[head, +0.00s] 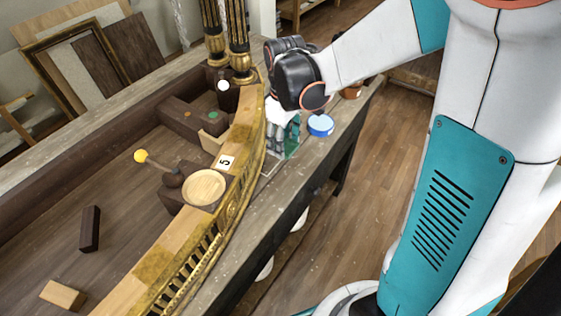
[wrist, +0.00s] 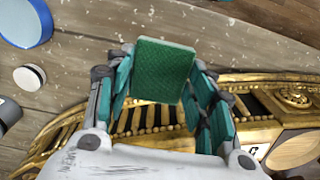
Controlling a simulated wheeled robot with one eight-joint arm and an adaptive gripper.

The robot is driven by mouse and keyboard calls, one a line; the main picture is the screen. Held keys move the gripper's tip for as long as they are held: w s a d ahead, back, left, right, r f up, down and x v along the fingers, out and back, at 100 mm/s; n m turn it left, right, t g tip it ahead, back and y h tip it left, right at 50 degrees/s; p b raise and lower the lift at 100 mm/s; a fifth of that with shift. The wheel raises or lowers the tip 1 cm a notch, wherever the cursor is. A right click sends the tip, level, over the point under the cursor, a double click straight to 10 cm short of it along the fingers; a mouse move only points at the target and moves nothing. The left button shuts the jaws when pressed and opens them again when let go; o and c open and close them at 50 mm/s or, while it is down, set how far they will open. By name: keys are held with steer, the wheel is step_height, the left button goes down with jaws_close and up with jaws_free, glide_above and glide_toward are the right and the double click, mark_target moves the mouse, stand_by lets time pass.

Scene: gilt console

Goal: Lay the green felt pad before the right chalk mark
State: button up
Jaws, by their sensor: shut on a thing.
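The green felt pad (wrist: 163,70) is a flat green square held between the fingertips in the wrist view. My gripper (wrist: 163,85) is shut on it, with a finger on each side. In the head view my gripper (head: 284,140) points down over the bench strip (head: 245,198) beside the gilt console front (head: 236,165). A green edge of the pad shows at its fingers, partly hidden. I cannot tell whether the pad touches the bench. I cannot make out a chalk mark for certain; pale specks dot the wood.
A blue round tin (head: 320,126) stands close to the right of my gripper. A small white-topped disc (wrist: 29,77) lies on the bench in the wrist view.

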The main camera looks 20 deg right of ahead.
mark_target(284, 172)
step_height(284, 172, down, 10)
steer(key=b, duration=0.3)
steer(key=shift+f, duration=0.2)
steer(key=shift+f, duration=0.2)
steer(key=o, duration=0.9)
steer(key=shift+c, duration=0.2)
steer(key=shift+r, duration=0.15)
